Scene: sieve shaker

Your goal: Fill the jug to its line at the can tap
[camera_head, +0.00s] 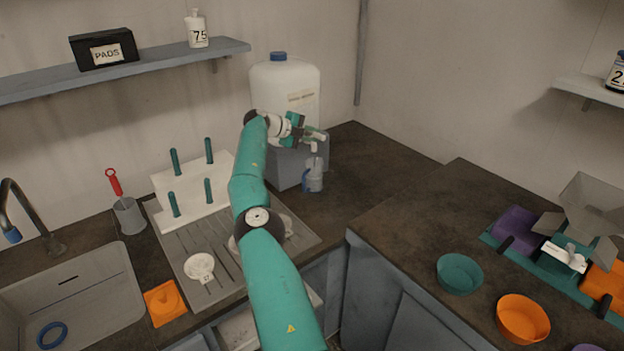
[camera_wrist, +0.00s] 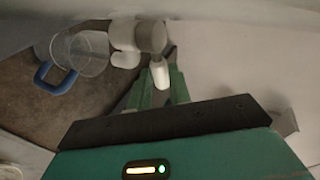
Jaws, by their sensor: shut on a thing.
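The can (camera_head: 284,82) is large and white with a blue cap, standing on a grey block (camera_head: 288,165) in the back corner. The clear jug (camera_head: 314,180) with a blue handle stands upright on the counter beneath the tap. It also shows in the wrist view (camera_wrist: 82,52), its blue handle toward the lower left. My gripper (camera_head: 314,135) is at the can's tap. In the wrist view the pale tap (camera_wrist: 150,37) has its spout by the jug, and my fingers (camera_wrist: 160,88) are shut on its white lever (camera_wrist: 160,73). The jug's line and water level cannot be made out.
A draining board (camera_head: 210,262) with a white peg rack (camera_head: 190,190) and a sink (camera_head: 75,300) lie to the left. The right counter holds a teal bowl (camera_head: 460,273), an orange bowl (camera_head: 523,318) and a shaker. Dark counter right of the jug is clear.

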